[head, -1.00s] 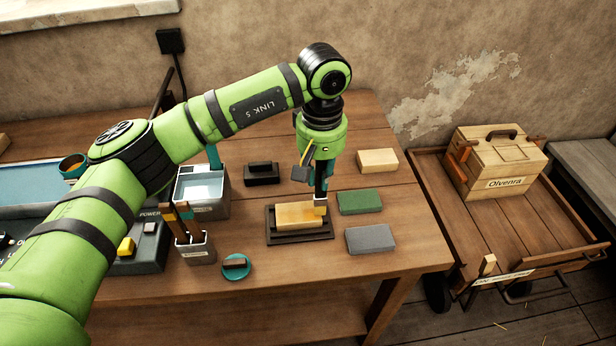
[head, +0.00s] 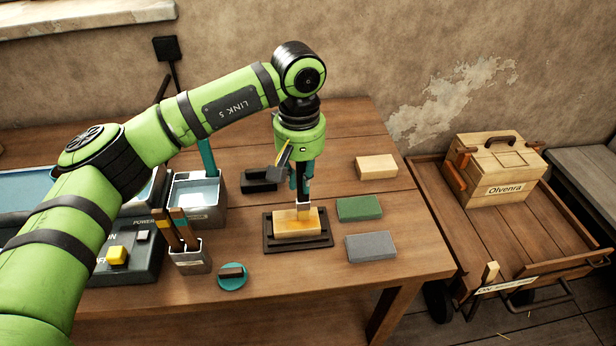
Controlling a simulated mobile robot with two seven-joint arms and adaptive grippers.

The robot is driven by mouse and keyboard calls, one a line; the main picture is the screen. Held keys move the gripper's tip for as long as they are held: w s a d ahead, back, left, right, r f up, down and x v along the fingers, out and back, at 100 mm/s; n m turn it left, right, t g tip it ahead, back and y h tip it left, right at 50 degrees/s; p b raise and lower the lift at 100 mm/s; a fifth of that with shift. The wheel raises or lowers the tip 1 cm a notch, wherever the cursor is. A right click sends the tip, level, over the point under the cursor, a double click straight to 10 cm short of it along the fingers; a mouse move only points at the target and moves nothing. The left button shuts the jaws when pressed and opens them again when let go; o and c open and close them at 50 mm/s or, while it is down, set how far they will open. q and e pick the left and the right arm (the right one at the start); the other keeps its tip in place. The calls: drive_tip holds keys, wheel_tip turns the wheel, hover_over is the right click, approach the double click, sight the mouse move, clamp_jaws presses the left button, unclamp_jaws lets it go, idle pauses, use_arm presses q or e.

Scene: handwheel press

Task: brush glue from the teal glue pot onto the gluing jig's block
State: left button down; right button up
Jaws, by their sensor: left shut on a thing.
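The gluing jig (head: 268,246) is a dark tray on the bench, with a pale wooden block (head: 285,231) lying in it. An amber, glossy patch shows on the block's top. My left gripper (head: 303,178) points down above the block, shut on a brush (head: 304,209). The brush is upright and its tip appears to touch the block's top, near the middle; the exact contact is too small to tell. A low round teal thing (head: 224,283) with a dark bar across its top stands front left of the jig; I cannot tell whether it is the glue pot. My right gripper is out of view.
A holder (head: 190,262) with upright brushes and a grey bin (head: 197,200) stand left of the jig. Green (head: 359,208), grey (head: 370,247) and pale (head: 376,167) blocks lie right of it. A black object (head: 259,182) sits behind. A cart (head: 540,240) stands beyond the bench.

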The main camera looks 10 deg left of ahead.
use_arm(q)
drive_tip(key=shift+a+b, duration=1.4)
drive_tip(key=shift+a, duration=1.9)
drive_tip(key=w+d, duration=0.2)
drive_tip(key=d, duration=0.7)
drive_tip(key=shift+d+p, duration=0.4)
drive_tip(key=shift+r, duration=0.15)
wheel_tip(320, 180, up, 6)
drive_tip(key=p, duration=0.4)
drive_tip(key=shift+r+p, duration=0.95)
drive_tip(key=shift+r, duration=0.55)
